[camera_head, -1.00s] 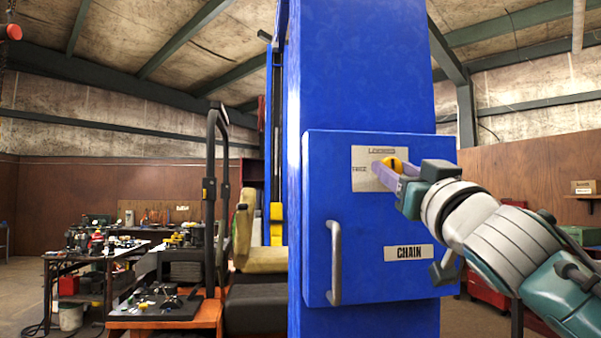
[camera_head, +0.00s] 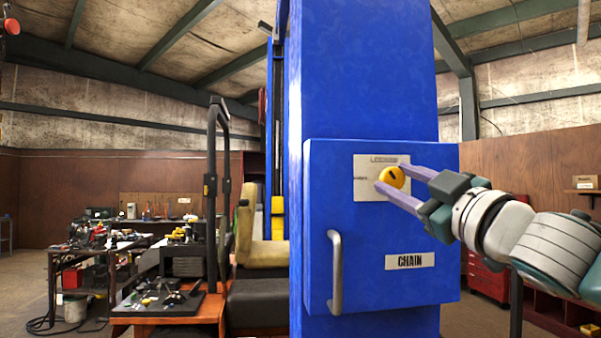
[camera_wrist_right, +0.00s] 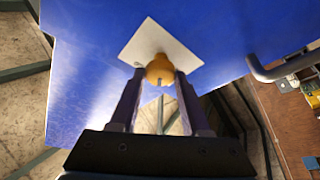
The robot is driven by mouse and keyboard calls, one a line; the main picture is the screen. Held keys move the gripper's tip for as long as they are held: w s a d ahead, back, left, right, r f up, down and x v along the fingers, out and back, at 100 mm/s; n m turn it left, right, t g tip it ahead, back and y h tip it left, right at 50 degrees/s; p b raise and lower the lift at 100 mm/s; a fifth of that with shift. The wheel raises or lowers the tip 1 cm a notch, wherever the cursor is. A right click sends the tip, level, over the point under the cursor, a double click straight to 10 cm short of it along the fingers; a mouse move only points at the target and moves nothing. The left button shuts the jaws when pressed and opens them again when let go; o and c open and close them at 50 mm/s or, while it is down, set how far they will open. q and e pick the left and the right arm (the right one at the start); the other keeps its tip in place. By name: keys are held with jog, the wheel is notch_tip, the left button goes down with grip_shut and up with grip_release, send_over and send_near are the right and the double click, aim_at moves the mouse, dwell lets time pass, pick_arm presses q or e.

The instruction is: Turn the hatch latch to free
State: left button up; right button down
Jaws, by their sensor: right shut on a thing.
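The hatch latch is a round yellow knob (camera_head: 392,177) with a dark slanted mark, on a pale label plate (camera_head: 367,180) on the blue hatch (camera_head: 380,225). The plate has small lettering along its top and left. My right gripper (camera_head: 400,182) comes in from the right. Its purple fingers are shut on the knob, one above and one below it. In the right wrist view, the knob (camera_wrist_right: 160,70) sits between the two fingertips. The mark tilts toward the upper left. My left gripper is not in view.
A grey vertical handle (camera_head: 336,272) stands out from the hatch's lower left. A CHAIN label (camera_head: 410,261) is at the lower right. A mower seat (camera_head: 257,245) and cluttered benches (camera_head: 90,250) are to the left. Red drawers (camera_head: 487,275) stand behind my right arm.

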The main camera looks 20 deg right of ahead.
jog(key=n, duration=0.1)
jog(key=n+y+p, duration=0.1)
jog(key=n, duration=0.1)
jog(key=shift+r+n+g+p, duration=0.25)
jog(key=shift+n+g+p, duration=0.15)
jog(key=n+y+p, duration=0.1)
jog(key=n, duration=0.1)
jog(key=n+g+p, duration=0.1)
jog(key=n+p, duration=0.1)
jog(key=shift+d+r+y, duration=0.1)
jog(key=shift+r+y, duration=0.05)
jog(key=shift+y, duration=0.25)
jog(key=n+g+p, duration=0.1)
jog(key=n+p, duration=0.2)
jog(key=shift+n+g, duration=0.3)
jog(key=shift+n+p, duration=0.5)
jog(key=shift+p, duration=0.05)
jog(key=shift+f, duration=0.2)
jog(key=shift+c, duration=1.9)
grip_release()
